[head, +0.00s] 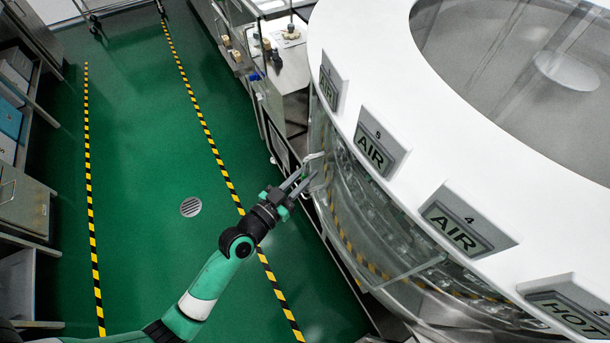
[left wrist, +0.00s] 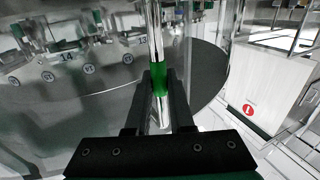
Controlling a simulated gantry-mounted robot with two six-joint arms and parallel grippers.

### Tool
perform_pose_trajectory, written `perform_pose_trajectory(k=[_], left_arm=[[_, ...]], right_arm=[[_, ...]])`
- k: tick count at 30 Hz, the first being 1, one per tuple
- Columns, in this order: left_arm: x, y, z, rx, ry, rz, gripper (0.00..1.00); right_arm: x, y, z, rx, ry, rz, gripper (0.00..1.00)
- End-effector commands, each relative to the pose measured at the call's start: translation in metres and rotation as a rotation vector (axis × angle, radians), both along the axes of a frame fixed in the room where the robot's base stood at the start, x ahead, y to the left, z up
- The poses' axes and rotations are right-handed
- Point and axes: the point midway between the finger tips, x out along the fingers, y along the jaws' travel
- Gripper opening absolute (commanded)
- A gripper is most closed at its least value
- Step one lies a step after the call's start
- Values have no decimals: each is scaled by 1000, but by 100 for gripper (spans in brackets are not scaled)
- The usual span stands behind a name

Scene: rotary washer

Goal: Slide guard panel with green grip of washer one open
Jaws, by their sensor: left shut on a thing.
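The clear curved guard panel (head: 352,190) runs along the side of the round white washer (head: 360,70). Its upright metal handle with a green grip (left wrist: 159,78) stands in the middle of the left wrist view. My left gripper (head: 300,184) is at the left end of the panel in the head view. In the left wrist view its two dark fingers (left wrist: 159,98) stand on either side of the green grip, shut on it. The gripper hides the grip in the head view. My right gripper is in neither view.
A bench with small fittings (head: 285,45) stands beyond the gripper, beside the washer. Green floor (head: 140,150) with striped tape lies open at left. Cabinets (head: 25,200) line the left edge. A white box with a red mark (left wrist: 262,82) is at right in the wrist view.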

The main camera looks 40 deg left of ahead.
Motion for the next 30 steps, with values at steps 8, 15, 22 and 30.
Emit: perform_pose_trajectory(k=[8, 15, 22, 30], left_arm=[[0, 0, -1, -2, 3, 1, 37], [0, 1, 0, -1, 1, 2, 50], [-9, 0, -2, -1, 1, 2, 50], [-67, -3, -5, -2, 2, 5, 50]], right_arm=[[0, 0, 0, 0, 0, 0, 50], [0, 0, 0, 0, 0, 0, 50], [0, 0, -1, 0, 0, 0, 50], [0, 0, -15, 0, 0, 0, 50]])
